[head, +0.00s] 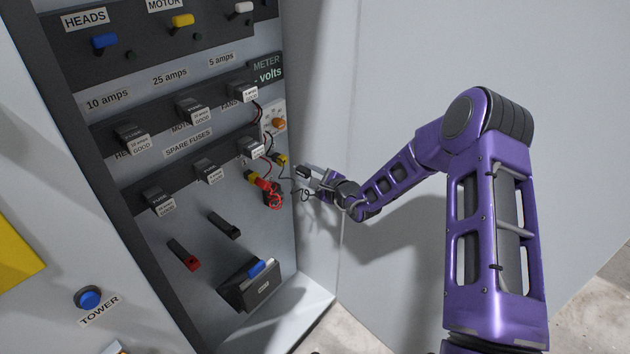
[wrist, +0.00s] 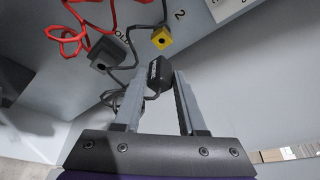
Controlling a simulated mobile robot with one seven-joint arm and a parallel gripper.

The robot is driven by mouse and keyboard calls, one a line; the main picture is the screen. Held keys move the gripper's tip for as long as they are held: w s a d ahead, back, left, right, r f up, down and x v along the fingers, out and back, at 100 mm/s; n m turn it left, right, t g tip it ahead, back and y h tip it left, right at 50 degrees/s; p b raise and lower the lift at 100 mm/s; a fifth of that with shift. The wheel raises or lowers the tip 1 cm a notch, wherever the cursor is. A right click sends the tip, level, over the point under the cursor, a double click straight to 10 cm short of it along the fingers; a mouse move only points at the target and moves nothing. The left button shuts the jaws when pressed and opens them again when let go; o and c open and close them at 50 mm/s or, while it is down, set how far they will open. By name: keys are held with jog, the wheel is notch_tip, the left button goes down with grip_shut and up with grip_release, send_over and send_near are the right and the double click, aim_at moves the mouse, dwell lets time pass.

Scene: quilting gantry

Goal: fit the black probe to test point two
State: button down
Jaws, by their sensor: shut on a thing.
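My gripper (head: 316,178) is at the right side of the open panel. In the wrist view its two fingers (wrist: 159,84) are closed around the black probe (wrist: 157,74), with a black lead running from its far end. The probe also shows in the head view (head: 302,171), apart from the panel. A yellow block with a dark hole (wrist: 162,38), beside a printed "2" (wrist: 180,14), is just beyond and slightly right of the probe. It appears to be the yellow block at right in the head view (head: 280,159). A gap shows between probe and block.
A dark block with a hole (wrist: 104,56) and a looped red lead (wrist: 75,42) are left of the probe. In the head view, labelled fuses (head: 193,109) line the panel and a black bin (head: 240,290) sits low. The plain wall at right is clear.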

jog(key=shift+w+a+b, duration=0.35)
jog(key=shift+w+a, duration=0.4)
jog(key=shift+a, duration=0.2)
jog(key=shift+b, duration=0.6)
dwell(1.1)
jog(key=shift+w+a+b, duration=0.6)
jog(key=shift+w+a, duration=0.15)
jog(key=shift+a, duration=0.25)
dwell(0.4)
jog(key=shift+c, duration=2)
grip_release()
jog(key=p, duration=0.1)
send_near(301, 171)
jog(key=v, duration=0.4)
jog(key=shift+s+d+r, duration=0.1)
jog(key=shift+d+r, duration=0.05)
